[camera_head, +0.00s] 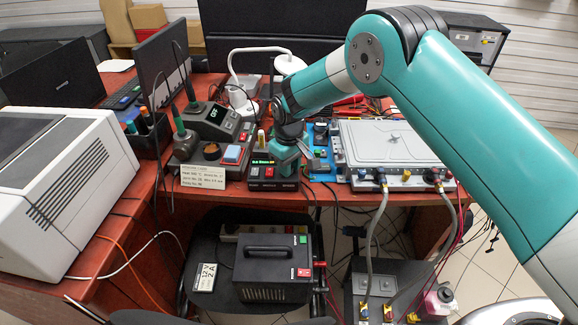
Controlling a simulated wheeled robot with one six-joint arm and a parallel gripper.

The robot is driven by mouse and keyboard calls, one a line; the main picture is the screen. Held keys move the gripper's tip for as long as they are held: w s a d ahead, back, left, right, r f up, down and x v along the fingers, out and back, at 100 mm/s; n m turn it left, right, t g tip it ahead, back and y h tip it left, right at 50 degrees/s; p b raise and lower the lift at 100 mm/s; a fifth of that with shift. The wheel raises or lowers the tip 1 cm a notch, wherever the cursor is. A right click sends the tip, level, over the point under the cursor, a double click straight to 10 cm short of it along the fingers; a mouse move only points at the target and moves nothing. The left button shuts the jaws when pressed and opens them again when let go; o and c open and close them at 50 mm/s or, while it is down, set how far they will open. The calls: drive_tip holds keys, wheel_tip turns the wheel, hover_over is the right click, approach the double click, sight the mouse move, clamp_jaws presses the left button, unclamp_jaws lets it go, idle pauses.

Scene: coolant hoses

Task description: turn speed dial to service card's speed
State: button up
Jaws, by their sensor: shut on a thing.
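The service card (205,177) is a small cream card with dark printed lines, standing at the table's front edge. Its text is too small to read surely. A small black control box (262,185) stands to its right, with a lit green display (262,162) and red markings on its front. The display text is not legible. My gripper (285,166) comes down onto the right part of this box and is shut there on what appears to be the speed dial. The dial itself is hidden by the gripper, so its pointer cannot be seen.
A soldering station (215,120) stands behind the card. A grey flat unit with hose fittings (385,145) is right of my gripper, its hoses hanging over the front edge. A white printer-like machine (60,190) fills the left. A black power unit (272,265) sits below.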

drive_tip(key=shift+r, duration=0.1)
idle(0.3)
drive_tip(key=o, duration=0.9)
wheel_tip(320, 180, up, 17)
drive_tip(key=shift+r+b, duration=0.2)
drive_tip(key=shift+b, duration=0.6)
drive_tip(key=s+d+r+y+p, duration=0.1)
drive_tip(key=s+d+r, duration=0.2)
drive_tip(key=s+r, duration=0.25)
drive_tip(key=s+d+r+y, duration=0.1)
drive_tip(key=s+d+r, duration=0.25)
drive_tip(key=s, duration=0.35)
drive_tip(key=s+d, duration=0.1)
drive_tip(key=s, duration=0.6)
drive_tip(key=s+d+y, duration=0.1)
drive_tip(key=s, duration=0.6)
drive_tip(key=s+d+r+m+y, duration=0.1)
drive_tip(key=s, duration=0.7)
drive_tip(key=shift+d+p, duration=0.4)
